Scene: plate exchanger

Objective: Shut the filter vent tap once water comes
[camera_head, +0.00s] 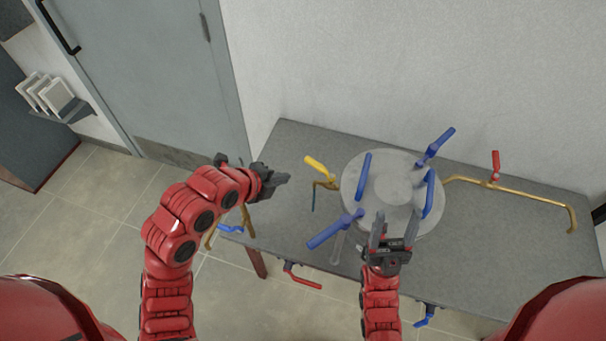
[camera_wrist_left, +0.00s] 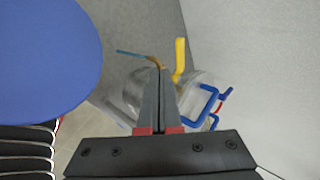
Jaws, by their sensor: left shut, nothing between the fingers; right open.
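The yellow-handled tap (camera_head: 320,165) sits on a brass fitting at the left side of the round grey filter lid (camera_head: 393,185). A thin teal streak (camera_head: 314,199) hangs from its brass spout and looks like water. My left gripper (camera_head: 286,179) is shut and empty, just left of the tap and apart from it in the head view. In the left wrist view the shut fingertips (camera_wrist_left: 160,74) point toward the yellow handle (camera_wrist_left: 180,60), and the teal streak (camera_wrist_left: 132,53) runs left from the spout. My right gripper (camera_head: 393,222) is open and empty over the filter's front side.
Several blue handles (camera_head: 335,230) surround the lid. A brass pipe with a red handle (camera_head: 495,165) runs along the right of the grey table (camera_head: 290,140). A red handle (camera_head: 302,278) and a blue one (camera_head: 425,316) hang at the front edge.

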